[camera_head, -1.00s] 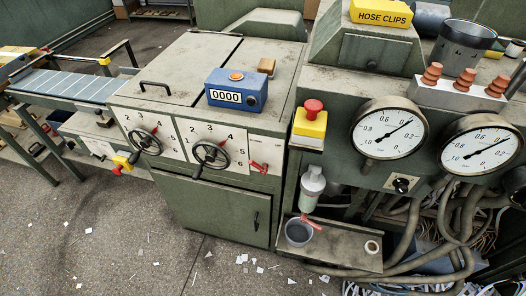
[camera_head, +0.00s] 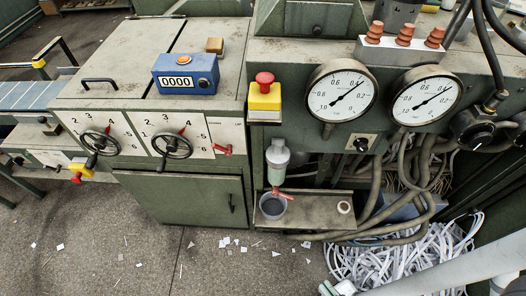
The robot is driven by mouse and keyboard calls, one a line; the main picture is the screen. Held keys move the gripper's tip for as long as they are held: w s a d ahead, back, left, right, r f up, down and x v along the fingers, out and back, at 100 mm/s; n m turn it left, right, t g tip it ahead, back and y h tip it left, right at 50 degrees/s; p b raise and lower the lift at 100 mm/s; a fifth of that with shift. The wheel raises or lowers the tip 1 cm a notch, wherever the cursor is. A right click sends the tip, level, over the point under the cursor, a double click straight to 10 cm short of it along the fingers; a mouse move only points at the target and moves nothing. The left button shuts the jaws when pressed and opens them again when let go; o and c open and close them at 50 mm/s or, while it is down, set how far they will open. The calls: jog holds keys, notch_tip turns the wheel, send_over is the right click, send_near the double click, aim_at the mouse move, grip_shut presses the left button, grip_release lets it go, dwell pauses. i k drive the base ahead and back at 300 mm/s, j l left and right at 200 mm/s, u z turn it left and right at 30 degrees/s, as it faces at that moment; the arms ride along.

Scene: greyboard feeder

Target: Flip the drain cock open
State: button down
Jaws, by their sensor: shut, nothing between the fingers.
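The drain cock (camera_head: 283,193) is a small red lever under a pale filter bowl (camera_head: 278,158) on the machine's front. Its handle points to the right and slightly down, roughly crosswise to the upright bowl. A grey cup (camera_head: 272,207) with dark contents stands just below it, and the lever partly overlaps the cup's rim. A pale link of my arm crosses the bottom right corner.
The cup stands on a metal shelf (camera_head: 318,207) with a small ring-like roll (camera_head: 344,208). Hoses (camera_head: 400,190) hang to the right, above a heap of paper strips (camera_head: 405,255). A yellow box with a red button (camera_head: 265,92) sits above the bowl. The floor in front has only scraps.

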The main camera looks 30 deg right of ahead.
aim_at(275, 192)
jog(key=k+j, duration=0.75)
